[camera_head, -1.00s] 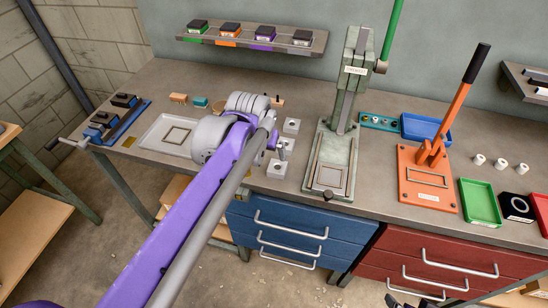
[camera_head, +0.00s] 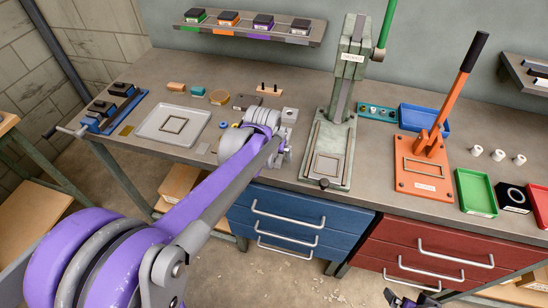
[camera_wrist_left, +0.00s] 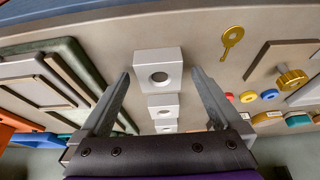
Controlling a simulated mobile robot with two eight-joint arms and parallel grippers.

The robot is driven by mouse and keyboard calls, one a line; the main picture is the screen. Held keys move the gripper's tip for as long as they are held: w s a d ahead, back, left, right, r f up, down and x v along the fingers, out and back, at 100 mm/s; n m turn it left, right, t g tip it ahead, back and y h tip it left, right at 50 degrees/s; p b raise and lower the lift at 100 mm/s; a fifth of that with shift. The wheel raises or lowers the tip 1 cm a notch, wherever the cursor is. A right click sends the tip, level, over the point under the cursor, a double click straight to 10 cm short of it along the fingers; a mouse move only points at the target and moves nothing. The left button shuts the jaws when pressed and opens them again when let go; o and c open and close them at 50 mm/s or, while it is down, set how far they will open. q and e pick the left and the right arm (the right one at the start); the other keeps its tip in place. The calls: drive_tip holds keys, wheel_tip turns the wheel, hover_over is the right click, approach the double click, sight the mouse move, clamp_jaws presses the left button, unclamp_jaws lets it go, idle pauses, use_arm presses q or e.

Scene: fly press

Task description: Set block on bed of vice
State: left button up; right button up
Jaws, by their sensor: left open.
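Several pale grey blocks with round holes stand in a row on the bench. The nearest block (camera_wrist_left: 158,72) shows between my left fingertips in the left wrist view, with two more blocks beyond. In the head view one block (camera_head: 289,116) shows beside my left wrist, which hides the others. My left gripper (camera_wrist_left: 160,73) is open and empty, pointing down over the row; contact with the block cannot be told. The blue vice (camera_head: 112,108) with its dark jaws and crank handle sits at the bench's left end. A dark piece at the bottom edge may be my right gripper (camera_head: 410,301).
A pale tray (camera_head: 150,135) lies between the vice and my left arm. The green press (camera_head: 340,120) stands just right of the blocks, the orange press (camera_head: 428,155) farther right. A brass key-shaped piece (camera_wrist_left: 232,40) lies near the blocks.

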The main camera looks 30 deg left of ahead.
use_arm(q)
drive_tip(key=shift+c, duration=0.3)
clamp_jaws()
